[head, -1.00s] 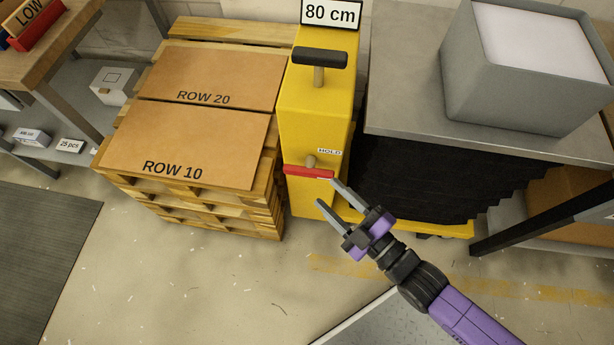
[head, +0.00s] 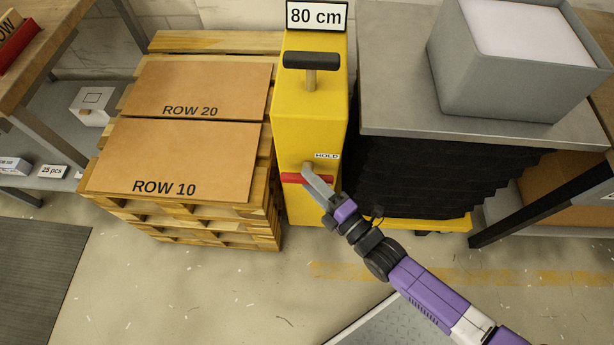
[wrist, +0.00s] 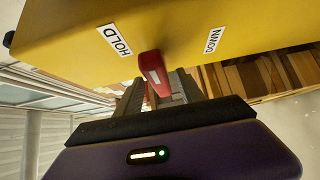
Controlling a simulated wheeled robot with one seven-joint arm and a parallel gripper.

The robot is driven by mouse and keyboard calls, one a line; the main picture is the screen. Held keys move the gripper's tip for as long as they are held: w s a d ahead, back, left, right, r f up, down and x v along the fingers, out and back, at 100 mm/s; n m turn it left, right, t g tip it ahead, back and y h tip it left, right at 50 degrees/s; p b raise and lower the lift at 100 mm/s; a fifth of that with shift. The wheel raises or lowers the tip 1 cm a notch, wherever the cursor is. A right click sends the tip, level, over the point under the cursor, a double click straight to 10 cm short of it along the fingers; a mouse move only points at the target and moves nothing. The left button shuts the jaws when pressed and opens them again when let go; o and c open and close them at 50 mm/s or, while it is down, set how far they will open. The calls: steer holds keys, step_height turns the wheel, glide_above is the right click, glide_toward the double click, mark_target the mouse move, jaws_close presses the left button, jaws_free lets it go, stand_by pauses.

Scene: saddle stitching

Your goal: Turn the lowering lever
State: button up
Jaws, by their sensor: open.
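The red lowering lever (head: 292,178) is on the front of the yellow lift column (head: 308,110), just below the HOLD label (head: 326,156). It lies roughly level in the head view. In the wrist view the lever (wrist: 153,70) points toward me, between the HOLD label (wrist: 115,39) and a DOWN label (wrist: 214,40). My gripper (head: 318,186) is open at the lever and covers part of it. In the wrist view the fingers of my gripper (wrist: 155,92) stand on either side of the lever. Whether they touch it I cannot tell.
A black T-handle (head: 311,62) and an 80 cm sign (head: 317,16) are on the column above. Left is a pallet stack with ROW 10 (head: 170,160) and ROW 20 boards. Right is a grey lift table (head: 395,95) with a grey bin (head: 510,75).

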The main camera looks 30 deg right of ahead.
steer(key=shift+w+a, duration=0.15)
steer(key=shift+w, duration=0.75)
jaws_close()
